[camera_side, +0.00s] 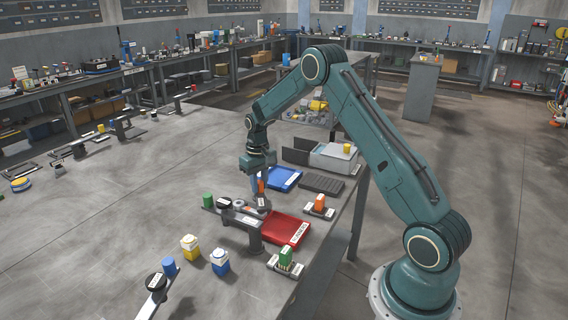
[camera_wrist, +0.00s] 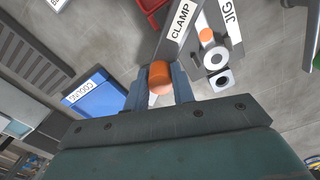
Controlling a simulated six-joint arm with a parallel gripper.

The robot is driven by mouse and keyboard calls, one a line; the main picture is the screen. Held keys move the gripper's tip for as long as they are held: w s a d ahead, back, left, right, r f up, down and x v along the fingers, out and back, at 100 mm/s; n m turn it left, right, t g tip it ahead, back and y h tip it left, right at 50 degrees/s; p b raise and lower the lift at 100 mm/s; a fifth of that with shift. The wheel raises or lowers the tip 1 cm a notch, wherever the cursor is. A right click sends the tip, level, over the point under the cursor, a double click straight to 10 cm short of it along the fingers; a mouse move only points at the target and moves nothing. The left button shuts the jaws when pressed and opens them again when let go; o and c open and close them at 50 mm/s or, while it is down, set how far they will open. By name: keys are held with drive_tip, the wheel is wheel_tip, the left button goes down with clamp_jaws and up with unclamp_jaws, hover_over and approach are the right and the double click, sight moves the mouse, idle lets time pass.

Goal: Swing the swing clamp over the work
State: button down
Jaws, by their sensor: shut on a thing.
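My gripper (camera_wrist: 160,90) is shut on an orange knob (camera_wrist: 160,72), one finger on each side of it. The knob stands at the near end of the dark swing clamp arm, whose white CLAMP label (camera_wrist: 183,20) shows in the wrist view. The jig (camera_wrist: 229,22), labelled JIG, lies to the right of the arm. A pale ring (camera_wrist: 216,58) and a pale block with a hole (camera_wrist: 222,82) lie by the jig, beside the arm and not under it. In the side view my gripper (camera_side: 261,184) is low over the bench at the jig (camera_side: 237,212).
A red tray (camera_side: 286,229) and a blue tray (camera_side: 283,178) flank the clamp. A green cylinder (camera_side: 208,200) stands left of the jig.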

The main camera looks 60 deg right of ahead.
drive_tip(key=w+m, duration=0.1)
drive_tip(key=m, duration=0.1)
drive_tip(key=w+a+m, duration=0.1)
drive_tip(key=m, duration=0.1)
drive_tip(key=shift+m, duration=0.3)
drive_tip(key=shift+w+r+m, duration=0.1)
drive_tip(key=shift+w+m, duration=0.2)
drive_tip(key=shift+m, duration=0.4)
drive_tip(key=shift+w+m, duration=0.25)
drive_tip(key=shift+m, duration=0.45)
drive_tip(key=c, duration=1.2)
unclamp_jaws()
drive_tip(key=shift+o, duration=0.2)
wheel_tip(320, 180, up, 14)
